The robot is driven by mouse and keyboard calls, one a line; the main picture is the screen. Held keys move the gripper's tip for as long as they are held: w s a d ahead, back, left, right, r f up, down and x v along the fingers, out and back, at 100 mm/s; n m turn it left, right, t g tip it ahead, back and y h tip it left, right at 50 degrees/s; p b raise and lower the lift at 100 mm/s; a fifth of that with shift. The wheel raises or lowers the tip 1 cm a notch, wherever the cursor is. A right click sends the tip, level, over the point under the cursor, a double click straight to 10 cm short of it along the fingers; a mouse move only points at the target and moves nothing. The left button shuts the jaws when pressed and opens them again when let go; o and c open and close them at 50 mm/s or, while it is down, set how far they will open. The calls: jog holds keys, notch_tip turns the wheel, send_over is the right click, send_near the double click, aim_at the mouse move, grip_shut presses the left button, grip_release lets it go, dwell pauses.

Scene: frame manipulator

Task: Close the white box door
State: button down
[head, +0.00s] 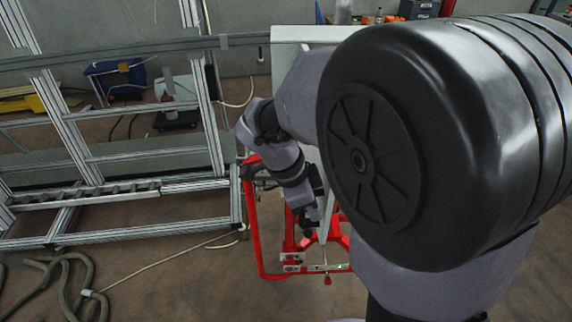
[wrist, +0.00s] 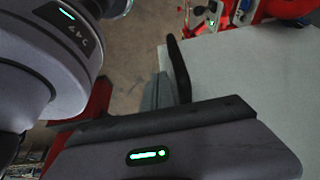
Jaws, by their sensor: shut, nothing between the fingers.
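A white box (head: 305,34) shows in the head view behind my arm; its top edge and a narrow strip are visible, and my arm covers most of it. In the wrist view a broad pale flat panel (wrist: 250,75) fills the right side; I cannot tell whether it is the door or another side of the box. My gripper (wrist: 178,65) shows in the wrist view as a dark finger beside the panel's left edge. It is shut and empty. I cannot tell whether it touches the panel. The door's hinge and opening angle are hidden.
A red metal frame (head: 256,235) stands around the lower part of the box. An aluminium profile frame (head: 150,235) stands on the left. A hose (head: 75,275) lies on the floor at lower left. Bare floor (head: 200,285) shows at bottom centre.

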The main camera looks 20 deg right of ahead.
jog(key=shift+d, duration=0.25)
